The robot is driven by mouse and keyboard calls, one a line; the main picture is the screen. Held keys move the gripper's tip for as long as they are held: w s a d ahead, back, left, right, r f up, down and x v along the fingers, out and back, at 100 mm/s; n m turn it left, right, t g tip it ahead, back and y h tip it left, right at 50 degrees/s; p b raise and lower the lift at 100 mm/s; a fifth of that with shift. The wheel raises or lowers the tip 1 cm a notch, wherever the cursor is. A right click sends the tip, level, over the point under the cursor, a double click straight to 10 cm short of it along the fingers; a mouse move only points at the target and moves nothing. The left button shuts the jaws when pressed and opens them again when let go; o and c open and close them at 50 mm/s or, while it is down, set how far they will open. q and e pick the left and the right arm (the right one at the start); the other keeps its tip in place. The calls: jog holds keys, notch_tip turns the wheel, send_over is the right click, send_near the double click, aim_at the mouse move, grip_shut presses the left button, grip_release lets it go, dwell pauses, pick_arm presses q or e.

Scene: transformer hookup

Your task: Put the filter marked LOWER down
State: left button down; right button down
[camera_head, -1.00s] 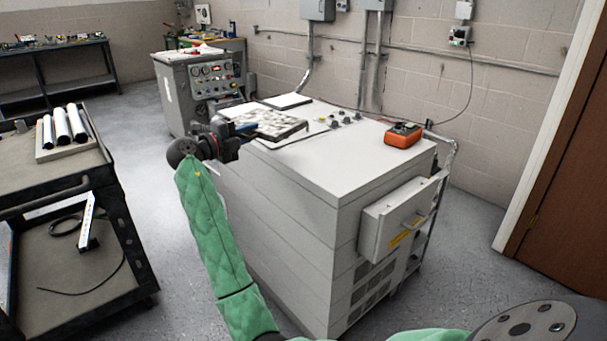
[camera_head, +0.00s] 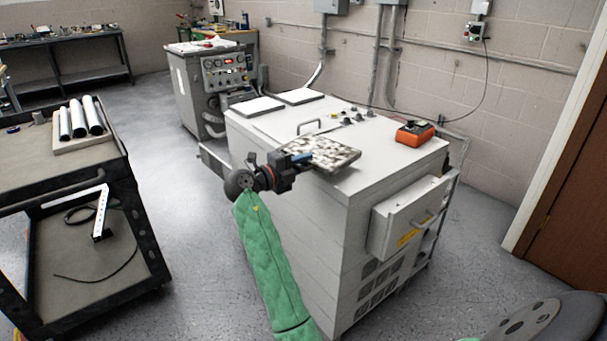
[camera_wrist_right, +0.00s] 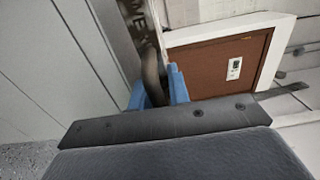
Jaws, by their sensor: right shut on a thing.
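The filter (camera_head: 338,152), a flat panel with a mottled grey-white face and pale frame, is held roughly level by the near left top edge of the big white cabinet (camera_head: 385,165). My right gripper (camera_head: 301,159) is shut on its handle at the left side. In the right wrist view, the blue fingers (camera_wrist_right: 158,88) close around a dark curved handle (camera_wrist_right: 152,72). The filter's edge (camera_wrist_right: 134,25) shows beyond it with partly hidden dark lettering that I cannot read fully. Whether the filter touches the cabinet top is unclear. My left gripper is out of view.
A black cart (camera_head: 65,175) with white rolls (camera_head: 79,118) stands at left. Floor between them is clear.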

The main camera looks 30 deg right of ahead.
jog(key=shift+f+p, duration=0.35)
jog(key=shift+f, duration=1.7)
jog(key=shift+f+b, duration=0.15)
jog(key=shift+b, duration=0.15)
jog(key=c, duration=1.3)
grip_release()
